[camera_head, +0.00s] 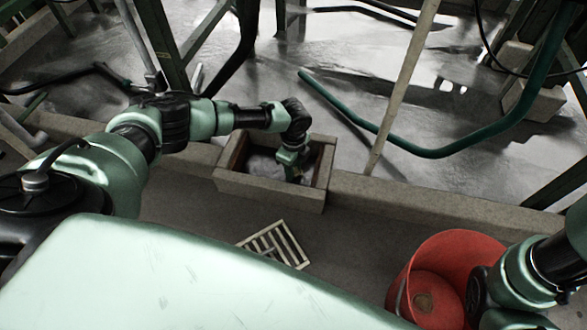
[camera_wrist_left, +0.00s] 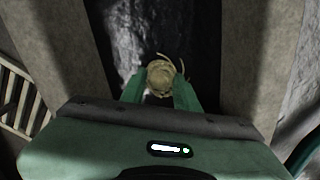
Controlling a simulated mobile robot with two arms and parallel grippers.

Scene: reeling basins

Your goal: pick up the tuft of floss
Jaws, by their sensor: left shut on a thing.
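The tuft of floss (camera_wrist_left: 160,77) is a small pale yellow, stringy bundle in the left wrist view. My left gripper (camera_wrist_left: 159,84) is shut on it, with a green finger on each side. In the head view my left gripper (camera_head: 291,172) reaches down inside a small stone-walled basin (camera_head: 268,194), and the tuft cannot be made out there. The basin's dark, wet-looking inside (camera_wrist_left: 158,30) shows beyond the tuft in the wrist view. My right arm comes in at the lower right of the head view, and its fingers are not visible.
A red bucket (camera_head: 440,247) stands at the lower right, beside my right arm. A slatted grate (camera_head: 277,245) lies on the floor before the basin. A low stone curb (camera_head: 420,197), a leaning pole (camera_head: 402,85) and a green hose (camera_head: 440,153) are to the basin's right.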

